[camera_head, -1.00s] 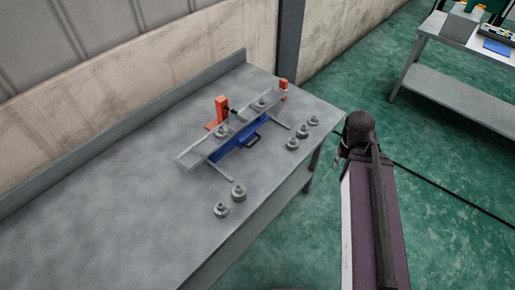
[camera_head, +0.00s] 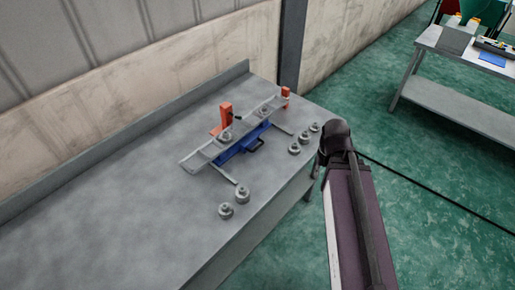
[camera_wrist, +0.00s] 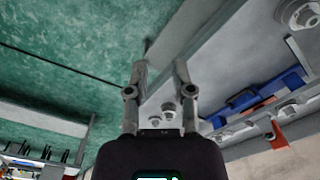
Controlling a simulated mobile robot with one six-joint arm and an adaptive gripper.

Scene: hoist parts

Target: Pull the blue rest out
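The blue rest (camera_head: 243,144) lies under a long grey rail (camera_head: 205,153) on the grey workbench. A dark handle (camera_head: 256,147) sits on its front side. In the wrist view the blue rest (camera_wrist: 284,83) is at the right, with its dark handle (camera_wrist: 242,98) on the near side. My gripper (camera_wrist: 160,70) is open, with nothing between its fingers, and is apart from the rest and handle. In the head view my wrist and arm are off the bench's right edge, and the fingers are mostly hidden there.
Grey round weights stand on the bench (camera_head: 120,205), three to the right (camera_head: 295,149) and two in front (camera_head: 242,194); others sit on the rail. Orange-red posts (camera_head: 227,114) stand behind the rail. Bare bench lies at left. A second table (camera_head: 455,88) stands far right.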

